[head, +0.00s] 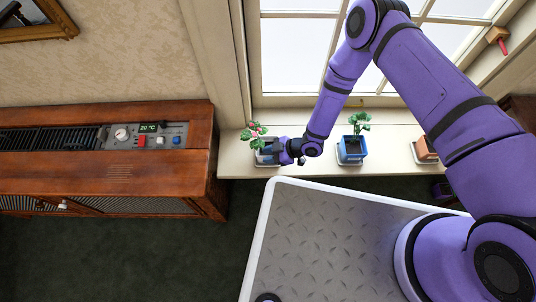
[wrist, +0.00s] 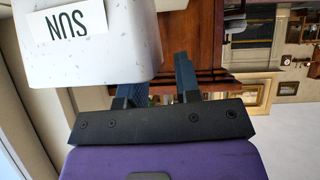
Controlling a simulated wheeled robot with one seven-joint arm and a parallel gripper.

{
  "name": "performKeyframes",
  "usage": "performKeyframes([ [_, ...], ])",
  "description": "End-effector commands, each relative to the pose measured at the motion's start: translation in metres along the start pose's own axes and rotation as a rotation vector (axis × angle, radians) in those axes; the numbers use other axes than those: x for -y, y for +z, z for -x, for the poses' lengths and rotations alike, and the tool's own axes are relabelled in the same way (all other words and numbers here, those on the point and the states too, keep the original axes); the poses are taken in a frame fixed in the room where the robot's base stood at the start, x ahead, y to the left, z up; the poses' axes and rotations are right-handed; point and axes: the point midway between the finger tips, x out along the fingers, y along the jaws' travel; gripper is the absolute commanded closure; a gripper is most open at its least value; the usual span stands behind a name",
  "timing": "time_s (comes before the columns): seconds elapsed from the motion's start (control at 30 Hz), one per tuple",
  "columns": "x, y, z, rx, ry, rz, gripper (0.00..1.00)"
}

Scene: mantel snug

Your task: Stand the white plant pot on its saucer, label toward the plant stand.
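In the wrist view the white plant pot (wrist: 120,45), speckled, fills the upper left. Its label (wrist: 76,32) reads SUN, upside down in this picture, and faces the camera. My gripper (wrist: 163,72) has its two fingers apart. The left finger is partly hidden behind the pot, and a strip of background shows between the pot's right side and the right finger. In the head view my gripper (head: 276,151) is at the right side of the leftmost pot (head: 264,158) on the sill, beside pink flowers (head: 253,132).
A blue pot (head: 352,150) with a green plant stands on the windowsill (head: 310,160) right of my gripper. A terracotta pot (head: 426,150) stands farther right. A wooden cabinet (head: 100,170) with a control panel is at the left.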

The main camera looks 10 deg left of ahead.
Motion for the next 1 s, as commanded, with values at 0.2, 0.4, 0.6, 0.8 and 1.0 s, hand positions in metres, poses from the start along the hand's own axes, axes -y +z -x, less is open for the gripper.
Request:
performKeyframes([
  [0.2,-0.002,0.001,0.04,0.002,0.004,-0.002,0.69],
  [0.4,-0.002,0.001,0.079,0.002,0.004,-0.002,0.69],
  [0.6,-0.001,0.001,0.106,0.002,0.002,-0.001,0.69],
  [0.8,0.0,0.001,0.116,0.001,0.001,0.0,0.69],
  [1.0,-0.001,0.0,0.117,0.002,0.002,0.0,0.69],
])
